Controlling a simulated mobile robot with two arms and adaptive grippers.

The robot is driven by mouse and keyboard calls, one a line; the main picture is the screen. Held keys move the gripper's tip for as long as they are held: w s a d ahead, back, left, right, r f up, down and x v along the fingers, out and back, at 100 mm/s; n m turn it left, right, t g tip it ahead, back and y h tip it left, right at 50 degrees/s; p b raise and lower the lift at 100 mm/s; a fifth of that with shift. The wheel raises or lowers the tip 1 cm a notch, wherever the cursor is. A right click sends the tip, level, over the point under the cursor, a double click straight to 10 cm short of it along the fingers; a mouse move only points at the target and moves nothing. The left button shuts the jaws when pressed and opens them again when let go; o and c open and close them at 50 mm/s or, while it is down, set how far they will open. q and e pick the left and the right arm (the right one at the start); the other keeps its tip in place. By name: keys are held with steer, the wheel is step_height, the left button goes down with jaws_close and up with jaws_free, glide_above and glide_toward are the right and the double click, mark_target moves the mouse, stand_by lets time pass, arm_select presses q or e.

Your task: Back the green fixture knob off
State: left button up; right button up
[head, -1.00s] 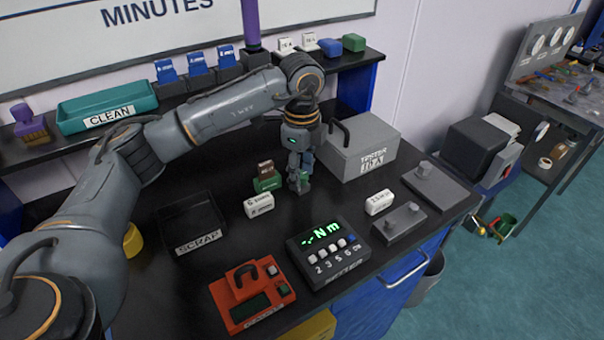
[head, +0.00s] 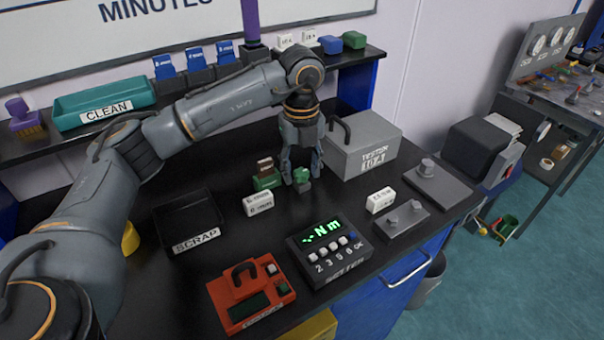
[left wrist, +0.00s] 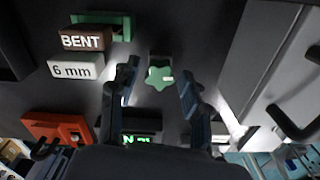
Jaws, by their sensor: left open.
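The green knob (head: 302,174) is star-shaped and sits on a small dark grey fixture (head: 303,187) in the middle of the bench. In the left wrist view the knob (left wrist: 159,77) shows whole, just beyond the fingertips. My left gripper (head: 302,168) points down over it and is open, with one finger to each side. No contact between fingers and knob shows in the left wrist view. My right gripper is in neither view.
A green block with a brown "BENT" tag (head: 265,164) and a white "6 mm" block (head: 258,203) stand left of the knob. A grey tester box (head: 362,150) stands close on the right. The torque setter (head: 330,252) and red device (head: 250,295) lie nearer the front.

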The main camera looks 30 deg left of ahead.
arm_select(q)
steer(key=m, duration=0.3)
steer(key=shift+f+m+b, duration=0.1)
steer(key=shift+m+b, duration=0.3)
steer(key=m+b, duration=0.1)
steer(key=m, duration=0.4)
steer(key=shift+m, duration=0.4)
jaws_close()
steer(key=n, duration=0.4)
steer(key=shift+n+p, duration=0.3)
steer(key=shift+n, duration=0.1)
steer(key=n, duration=0.4)
steer(key=shift+n+p, duration=0.3)
steer(key=shift+p, duration=0.05)
